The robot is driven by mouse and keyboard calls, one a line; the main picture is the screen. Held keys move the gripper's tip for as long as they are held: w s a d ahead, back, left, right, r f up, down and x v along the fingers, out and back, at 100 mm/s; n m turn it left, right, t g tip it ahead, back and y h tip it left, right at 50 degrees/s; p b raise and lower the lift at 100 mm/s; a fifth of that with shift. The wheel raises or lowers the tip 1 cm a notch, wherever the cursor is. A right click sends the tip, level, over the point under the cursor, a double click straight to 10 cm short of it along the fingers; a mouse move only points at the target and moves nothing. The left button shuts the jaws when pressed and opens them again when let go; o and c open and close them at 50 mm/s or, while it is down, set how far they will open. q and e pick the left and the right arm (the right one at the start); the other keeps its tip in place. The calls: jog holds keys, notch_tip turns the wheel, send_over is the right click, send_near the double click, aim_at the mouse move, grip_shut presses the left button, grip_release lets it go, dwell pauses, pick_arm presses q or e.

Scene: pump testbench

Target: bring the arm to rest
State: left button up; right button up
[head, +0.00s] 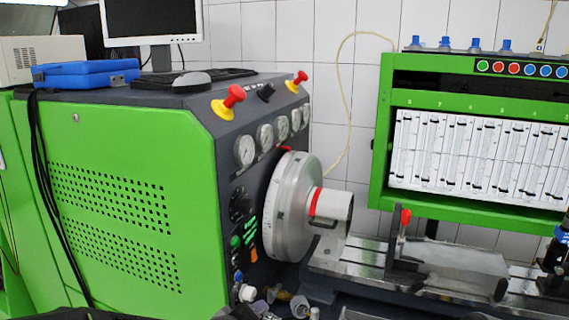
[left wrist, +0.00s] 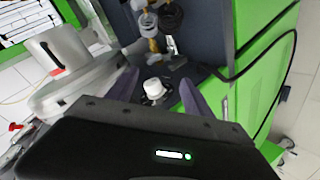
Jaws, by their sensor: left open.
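My left gripper (left wrist: 158,88) shows in the left wrist view with its two purple-grey fingers apart and nothing held between them. Beyond the gap between the fingers is a white knob (left wrist: 154,86) on the test bench. I cannot tell how far the fingertips are from the knob. The same bench (head: 140,190) fills the left of the head view, with a white knob (head: 247,293) low on its front. No gripper can be made out in the head view, and my right gripper is in neither view.
A large grey flywheel (head: 290,210) juts from the bench front; its rim lies left of my gripper in the wrist view. Brass fittings (left wrist: 153,42) and a black cable (left wrist: 262,70) are close by. A metal rail bed (head: 350,262) runs right, beneath a green gauge cabinet (head: 380,150).

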pick_arm(q)
jog(key=s+f+m+g, duration=0.2)
jog(key=s+f, duration=0.4)
jog(key=f, duration=0.4)
jog(key=s+f+m+g, duration=0.25)
jog(key=s+f, duration=0.35)
jog(key=f, duration=0.3)
jog(key=s+f+g, duration=0.3)
jog(key=s+f, duration=0.4)
jog(key=s, duration=0.3)
jog(key=s+f+m+g+h, duration=0.1)
jog(key=s+f+g, duration=0.2)
jog(key=s+f, duration=0.3)
jog(key=s, duration=0.5)
jog(key=shift+d+f, duration=0.3)
jog(key=shift+f, duration=0.05)
